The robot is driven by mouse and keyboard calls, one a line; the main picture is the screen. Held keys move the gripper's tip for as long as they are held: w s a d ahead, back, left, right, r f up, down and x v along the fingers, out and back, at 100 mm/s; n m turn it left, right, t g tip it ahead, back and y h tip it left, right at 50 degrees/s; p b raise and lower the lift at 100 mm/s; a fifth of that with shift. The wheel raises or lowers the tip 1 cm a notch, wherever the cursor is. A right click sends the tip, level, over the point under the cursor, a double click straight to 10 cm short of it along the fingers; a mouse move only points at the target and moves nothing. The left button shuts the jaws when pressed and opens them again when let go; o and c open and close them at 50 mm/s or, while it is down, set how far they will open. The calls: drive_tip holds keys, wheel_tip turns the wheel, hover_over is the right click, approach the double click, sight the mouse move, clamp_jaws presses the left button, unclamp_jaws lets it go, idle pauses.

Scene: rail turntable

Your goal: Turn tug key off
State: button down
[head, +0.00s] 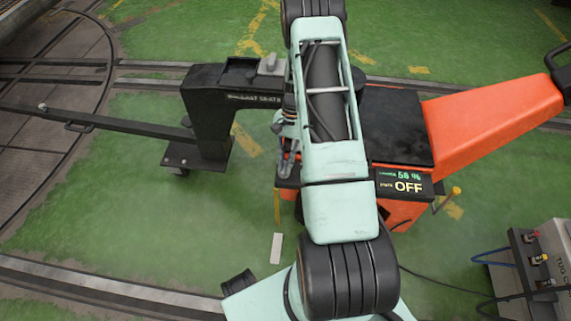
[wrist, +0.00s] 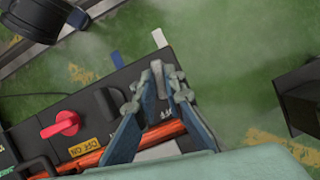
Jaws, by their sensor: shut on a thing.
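The orange tug (head: 490,125) has a black top, and its display (head: 403,185) reads 58 % and OFF. My gripper (head: 285,165) is at the tug's panel, partly hidden behind my arm in the head view. In the wrist view my gripper (wrist: 158,88) has its two blue-grey fingers closed around a small grey upright piece, which looks like the key (wrist: 158,76). The key's base is hidden by the fingers. A red knob (wrist: 62,124) sits on the dark panel to the left, near a yellow OFF/ON label (wrist: 84,147).
A black drawbar post (head: 212,115) with a long bar stands left of the tug. A grey box with coloured terminals (head: 545,257) and cables is at lower right. Green floor (head: 130,215) is open at left, with rails crossing it.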

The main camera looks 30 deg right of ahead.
drive_tip(key=shift+n+g+h, duration=0.3)
drive_tip(key=shift+n, duration=0.8)
drive_tip(key=c, duration=2)
unclamp_jaws()
drive_tip(key=shift+w, duration=0.1)
drive_tip(key=v, duration=1.2)
drive_tip(key=shift+a, duration=0.15)
drive_tip(key=shift+r, duration=0.1)
